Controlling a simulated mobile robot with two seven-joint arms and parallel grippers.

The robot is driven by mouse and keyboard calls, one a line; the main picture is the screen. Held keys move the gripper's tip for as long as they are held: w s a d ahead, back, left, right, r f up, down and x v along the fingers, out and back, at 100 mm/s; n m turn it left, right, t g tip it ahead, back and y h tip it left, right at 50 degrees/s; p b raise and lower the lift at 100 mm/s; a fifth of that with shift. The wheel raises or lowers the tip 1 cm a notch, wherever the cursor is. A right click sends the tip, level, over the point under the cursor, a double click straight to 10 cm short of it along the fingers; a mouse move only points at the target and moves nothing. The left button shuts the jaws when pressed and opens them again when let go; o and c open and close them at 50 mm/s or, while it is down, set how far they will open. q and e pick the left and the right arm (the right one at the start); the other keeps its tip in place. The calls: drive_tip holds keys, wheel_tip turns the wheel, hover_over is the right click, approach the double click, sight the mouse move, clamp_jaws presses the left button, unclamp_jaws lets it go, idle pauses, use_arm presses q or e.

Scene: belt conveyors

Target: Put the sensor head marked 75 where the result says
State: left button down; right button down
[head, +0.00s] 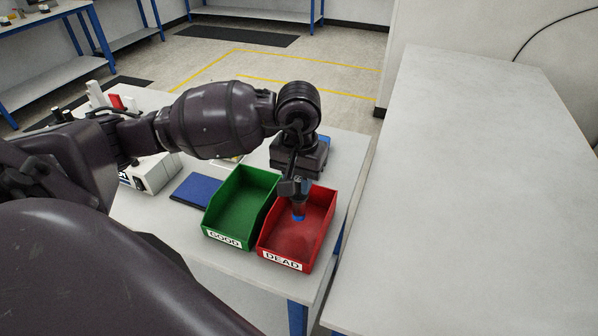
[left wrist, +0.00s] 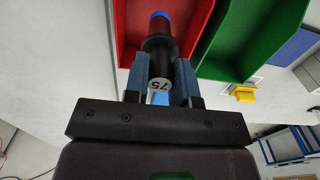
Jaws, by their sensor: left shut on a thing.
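My left gripper (head: 296,188) is shut on the sensor head marked 75 (left wrist: 160,62), a dark cylinder with a blue end. In the head view the sensor head (head: 299,210) hangs blue end down inside the outline of the red bin (head: 319,238) labelled DEAD. I cannot tell whether it touches the bin floor. The number 75 faces the left wrist camera. The green bin (head: 233,212) labelled GOOD stands just left of the red bin and looks empty. My right gripper does not show.
A blue mat (head: 196,190) lies left of the green bin, with a white box-shaped device (head: 155,173) beyond it. A bare grey table (head: 470,190) fills the right side. A yellow object (left wrist: 243,93) shows in the left wrist view.

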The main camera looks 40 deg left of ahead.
sight(299, 193)
use_arm(q)
wheel_tip(299, 193, down, 3)
drive_tip(key=shift+f+b, duration=0.2)
drive_tip(key=shift+b, duration=0.3)
drive_tip(key=shift+f, duration=0.6)
drive_tip(key=c, duration=0.9)
unclamp_jaws()
drive_tip(key=shift+o, duration=0.2)
drive_tip(key=shift+r, duration=0.1)
drive_tip(key=shift+r, duration=0.25)
wheel_tip(299, 193, up, 9)
drive_tip(key=shift+b, duration=0.35)
drive_tip(key=shift+r, duration=0.6)
